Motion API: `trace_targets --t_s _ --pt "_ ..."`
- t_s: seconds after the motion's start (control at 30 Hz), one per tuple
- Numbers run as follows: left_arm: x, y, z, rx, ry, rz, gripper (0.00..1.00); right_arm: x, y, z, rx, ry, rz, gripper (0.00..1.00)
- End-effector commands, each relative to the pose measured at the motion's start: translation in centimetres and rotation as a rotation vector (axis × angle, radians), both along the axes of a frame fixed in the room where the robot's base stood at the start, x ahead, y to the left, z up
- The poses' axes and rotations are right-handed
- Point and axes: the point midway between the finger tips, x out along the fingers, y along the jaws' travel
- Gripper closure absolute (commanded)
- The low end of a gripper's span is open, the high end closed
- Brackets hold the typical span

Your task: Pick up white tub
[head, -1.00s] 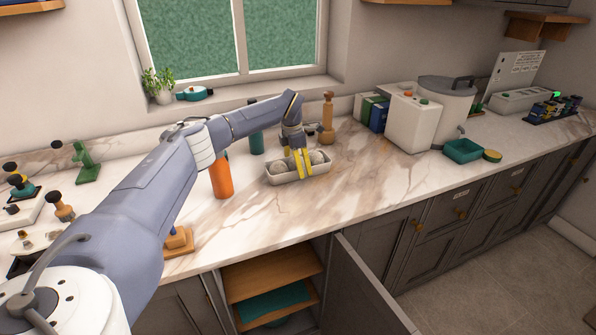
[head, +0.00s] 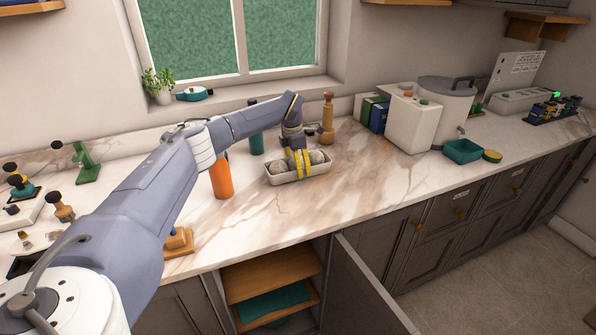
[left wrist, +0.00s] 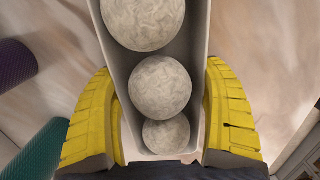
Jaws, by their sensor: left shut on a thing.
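The white tub (head: 279,179) is a long, open, off-white tray on the marble counter below the window. It holds several pale grey marbled balls. My left gripper (head: 300,163) comes down over it from behind, with its yellow ribbed fingers closed across the tub's middle. In the left wrist view the left gripper (left wrist: 163,120) has one finger against each long side wall of the tub (left wrist: 197,60). Three balls show between the walls. I cannot see a gap beneath the tub. My right gripper is not in view.
An orange bottle (head: 221,177) stands left of the tub. A teal bottle (head: 257,142) and a wooden mill (head: 327,120) stand behind it. A white box (head: 412,123) is farther right. The counter right of the tub is clear. A cabinet door (head: 372,290) hangs open below.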

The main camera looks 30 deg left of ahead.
Motion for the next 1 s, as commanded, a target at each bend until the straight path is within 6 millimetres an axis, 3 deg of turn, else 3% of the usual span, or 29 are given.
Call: trace_targets --t_s 0.2,0.37,1.0 --pt "0.0 0.0 0.4 0.0 -0.001 0.0 0.65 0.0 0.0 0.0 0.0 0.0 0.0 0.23" --pt "0.1 0.0 2.2 -0.001 -0.004 0.0 0.65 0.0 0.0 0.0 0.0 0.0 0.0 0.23" --pt "0.1 0.0 16.0 0.0 -0.003 0.0 0.65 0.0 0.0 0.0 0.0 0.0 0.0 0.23"
